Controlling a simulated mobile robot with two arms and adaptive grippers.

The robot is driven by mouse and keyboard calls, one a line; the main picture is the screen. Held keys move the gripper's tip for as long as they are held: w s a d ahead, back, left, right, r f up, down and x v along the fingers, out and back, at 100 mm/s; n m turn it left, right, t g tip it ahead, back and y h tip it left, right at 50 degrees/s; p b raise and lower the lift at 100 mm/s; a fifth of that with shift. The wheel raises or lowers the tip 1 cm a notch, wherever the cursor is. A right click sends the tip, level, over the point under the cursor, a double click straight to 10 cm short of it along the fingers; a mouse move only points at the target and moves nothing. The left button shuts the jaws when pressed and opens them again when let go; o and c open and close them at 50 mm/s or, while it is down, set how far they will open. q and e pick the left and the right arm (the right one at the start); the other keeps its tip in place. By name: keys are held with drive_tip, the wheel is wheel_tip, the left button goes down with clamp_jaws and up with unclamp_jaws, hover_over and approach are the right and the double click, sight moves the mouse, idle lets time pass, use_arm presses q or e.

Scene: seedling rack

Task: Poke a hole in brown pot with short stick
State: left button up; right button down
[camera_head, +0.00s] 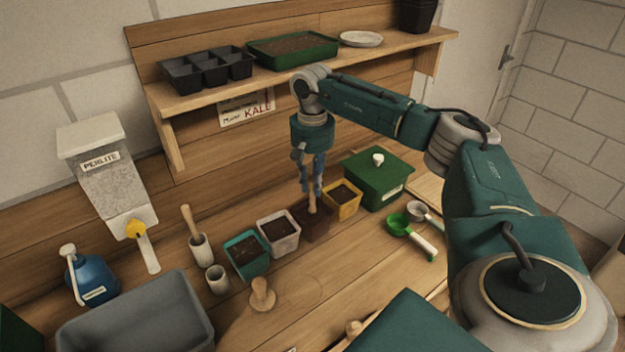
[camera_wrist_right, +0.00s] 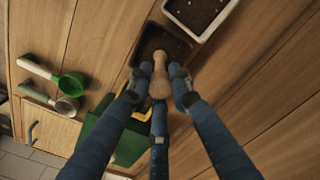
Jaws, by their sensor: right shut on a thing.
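The brown pot (camera_head: 312,233) stands on the bench in the row of small pots, between a white pot and a yellow pot. It also shows in the wrist view with dark soil inside (camera_wrist_right: 168,42). My right gripper (camera_head: 312,190) points down over the brown pot. Its fingers are shut on the short stick (camera_wrist_right: 159,82), a pale wooden piece whose narrow end points at the soil. In the head view the stick (camera_head: 312,204) is partly hidden by the fingers. I cannot tell whether its tip enters the soil. My left gripper is not in view.
The white pot (camera_head: 278,243) and yellow pot (camera_head: 352,211) stand close beside the brown pot. A teal pot (camera_head: 247,268), a stick in a cup (camera_head: 199,252), a wooden tamper (camera_head: 262,297), a green box (camera_head: 376,190) and scoops (camera_head: 424,246) stand around. The shelf (camera_head: 200,98) is behind.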

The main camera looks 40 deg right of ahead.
sight(313, 206)
drive_tip(key=shift+f+b, duration=1.25)
drive_tip(key=shift+f, duration=0.9)
idle(1.8)
drive_tip(key=shift+r, duration=0.1)
drive_tip(key=shift+r+p, duration=4.35)
drive_tip(key=shift+r, duration=1.45)
